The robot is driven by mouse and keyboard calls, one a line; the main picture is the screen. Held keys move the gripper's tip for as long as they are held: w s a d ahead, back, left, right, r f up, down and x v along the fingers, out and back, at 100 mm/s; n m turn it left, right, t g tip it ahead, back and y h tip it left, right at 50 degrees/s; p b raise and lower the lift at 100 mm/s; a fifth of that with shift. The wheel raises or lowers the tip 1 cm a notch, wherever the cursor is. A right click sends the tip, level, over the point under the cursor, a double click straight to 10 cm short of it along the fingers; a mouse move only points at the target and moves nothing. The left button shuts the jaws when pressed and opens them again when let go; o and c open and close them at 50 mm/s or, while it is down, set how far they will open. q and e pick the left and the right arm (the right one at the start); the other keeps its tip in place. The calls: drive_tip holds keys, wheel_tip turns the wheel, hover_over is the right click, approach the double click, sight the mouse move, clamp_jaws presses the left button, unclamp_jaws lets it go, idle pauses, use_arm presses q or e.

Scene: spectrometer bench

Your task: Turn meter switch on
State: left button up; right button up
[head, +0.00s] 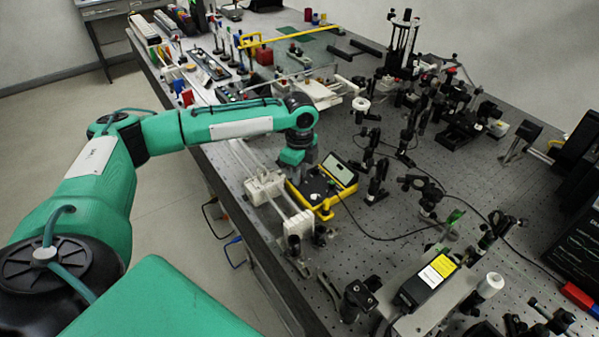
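The meter (340,188) is a yellow case with a dark face and a pale display panel in its raised lid. It sits on the perforated bench top near the middle of the head view. My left arm reaches in from the left, and its wrist points down over the meter's left side. My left gripper (305,172) is at or just above the meter's face. Its fingers are too small and hidden by the wrist to tell whether they are open or touching. The switch cannot be made out. My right gripper is out of view.
White rail parts (265,187) stand just left of the meter, close to the bench edge. Black optical posts (378,180) stand to its right. A black cable runs right from the meter. A box with a yellow label (430,282) lies nearer, at lower right.

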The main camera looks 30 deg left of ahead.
use_arm(q)
clamp_jaws()
drive_tip(key=shift+r+m+p, duration=0.2)
drive_tip(key=shift+m+p, duration=0.4)
drive_tip(key=shift+p, duration=0.45)
drive_tip(key=m+p, duration=0.4)
drive_tip(key=shift+p, duration=0.35)
drive_tip(key=m+p, duration=0.2)
drive_tip(key=m, duration=0.2)
drive_tip(key=shift+p, duration=0.4)
drive_tip(key=shift+f+m+p, duration=0.15)
drive_tip(key=shift+m+p, duration=0.55)
drive_tip(key=shift+m, duration=1.5)
